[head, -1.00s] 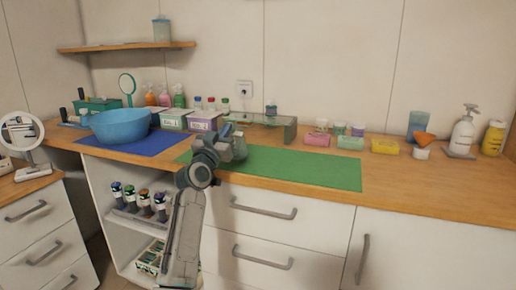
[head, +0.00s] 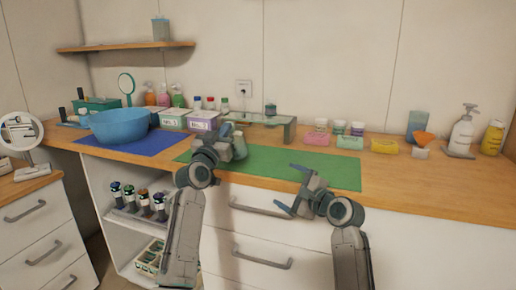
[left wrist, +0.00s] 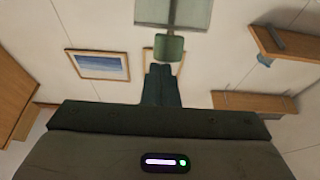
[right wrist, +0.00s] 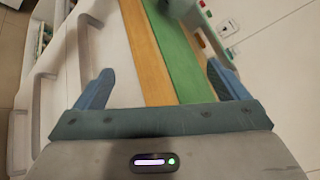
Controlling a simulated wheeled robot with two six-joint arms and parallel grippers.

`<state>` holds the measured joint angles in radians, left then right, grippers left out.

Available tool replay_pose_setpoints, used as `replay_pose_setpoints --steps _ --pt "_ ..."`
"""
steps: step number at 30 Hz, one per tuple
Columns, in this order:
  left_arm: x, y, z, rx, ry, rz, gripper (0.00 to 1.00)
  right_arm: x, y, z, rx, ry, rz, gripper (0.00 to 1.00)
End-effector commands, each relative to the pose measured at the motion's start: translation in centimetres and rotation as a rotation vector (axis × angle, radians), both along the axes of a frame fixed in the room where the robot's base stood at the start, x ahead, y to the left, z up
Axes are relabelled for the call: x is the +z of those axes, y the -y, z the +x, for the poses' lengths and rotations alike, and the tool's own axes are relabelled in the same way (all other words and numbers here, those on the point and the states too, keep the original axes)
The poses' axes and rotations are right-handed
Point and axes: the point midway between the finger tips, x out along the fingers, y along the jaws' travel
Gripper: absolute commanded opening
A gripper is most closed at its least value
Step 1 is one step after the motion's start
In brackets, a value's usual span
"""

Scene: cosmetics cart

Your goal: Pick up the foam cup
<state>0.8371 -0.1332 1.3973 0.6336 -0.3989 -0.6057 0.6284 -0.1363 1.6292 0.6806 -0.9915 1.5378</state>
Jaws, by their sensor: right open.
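Which item is the foam cup is unclear at this size. A small white cup-like thing (head: 420,153) stands at the right of the counter, below an orange item. Several small tubs (head: 339,127) with pale lids stand at the back. My right gripper (head: 297,192) is open and empty above the counter's front edge, by the green mat; its spread fingers also show in the right wrist view (right wrist: 160,70). My left gripper (head: 232,142) is over the mat's left end. Its fingers are together, with a green-grey thing (left wrist: 169,48) at their tips, partly hidden.
The green mat (head: 300,170) is bare to the right of my left gripper. A blue bowl (head: 120,126) sits on a blue mat at left. A glass-like box (head: 289,132) stands behind the green mat. Pump bottles (head: 463,133) stand at far right.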

Motion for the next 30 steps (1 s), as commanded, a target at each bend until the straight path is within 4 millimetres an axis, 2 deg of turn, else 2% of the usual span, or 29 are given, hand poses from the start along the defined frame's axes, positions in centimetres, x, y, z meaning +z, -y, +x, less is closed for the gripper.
replay_pose_setpoints --steps 1,3,5,9,13,26,30 --pt "-0.7 0.0 0.1 -0.001 -0.012 0.003 0.0 1.0 -3.0 0.6 0.05 -0.067 0.082 0.94" --pt "-0.7 0.0 0.2 -0.001 -0.012 0.003 0.0 2.5 -6.5 1.2 0.108 -0.162 0.186 0.94" --pt "-0.7 0.0 0.2 -0.001 -0.012 0.003 0.0 4.0 -8.1 2.3 0.124 -0.213 0.259 0.94" --pt "-0.7 0.0 0.2 -0.001 -0.012 0.003 0.0 7.2 -8.7 4.7 0.103 -0.247 0.374 0.94" --pt "-0.7 0.0 0.2 -0.001 -0.012 0.003 0.0 8.8 -9.0 5.8 0.094 -0.263 0.432 0.94" --pt "-0.7 0.0 0.1 -0.001 -0.012 0.003 0.0 9.3 -9.1 6.2 0.089 -0.268 0.451 0.94" --pt "-0.6 0.0 0.1 -0.001 -0.012 0.003 0.0 9.3 -9.7 6.8 0.09 -0.269 0.451 0.94"
